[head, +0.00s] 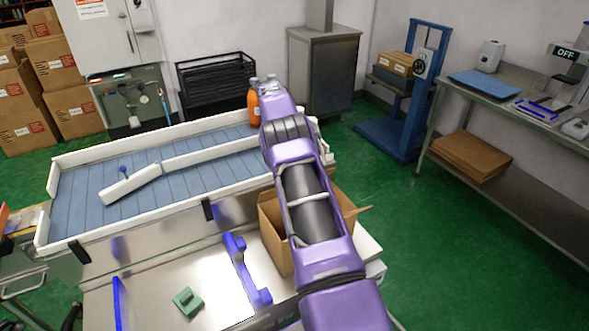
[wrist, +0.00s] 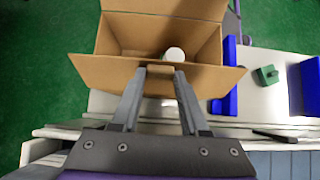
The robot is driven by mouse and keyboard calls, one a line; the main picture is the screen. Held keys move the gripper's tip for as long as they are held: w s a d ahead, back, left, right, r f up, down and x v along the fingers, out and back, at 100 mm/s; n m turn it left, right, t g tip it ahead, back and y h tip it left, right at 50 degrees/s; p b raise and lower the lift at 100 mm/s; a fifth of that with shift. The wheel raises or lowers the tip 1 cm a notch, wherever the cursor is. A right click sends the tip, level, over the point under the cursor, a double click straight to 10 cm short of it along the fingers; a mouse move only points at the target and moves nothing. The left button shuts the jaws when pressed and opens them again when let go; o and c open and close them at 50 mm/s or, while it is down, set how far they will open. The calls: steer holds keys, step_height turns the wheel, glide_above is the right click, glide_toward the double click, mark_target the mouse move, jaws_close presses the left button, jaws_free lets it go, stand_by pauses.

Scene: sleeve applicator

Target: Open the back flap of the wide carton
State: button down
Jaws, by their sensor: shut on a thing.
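The wide brown carton (head: 273,238) stands open on the steel bench, partly hidden behind my purple arm in the head view. In the wrist view I look down into the carton (wrist: 118,35); its near flap (wrist: 100,70), on the conveyor side, leans outward. A white round-topped item (wrist: 174,54) stands inside the carton. The gripper is hidden in the head view.
A blue bracket (head: 246,270) stands beside the carton, and a small green block (head: 187,301) lies left of it. The conveyor (head: 215,150) with white rails runs behind. An orange bottle (head: 253,105) stands at its far edge.

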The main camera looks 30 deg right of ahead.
stand_by(0.3)
steer(key=shift+c, duration=2)
jaws_free()
steer(key=shift+s, duration=0.15)
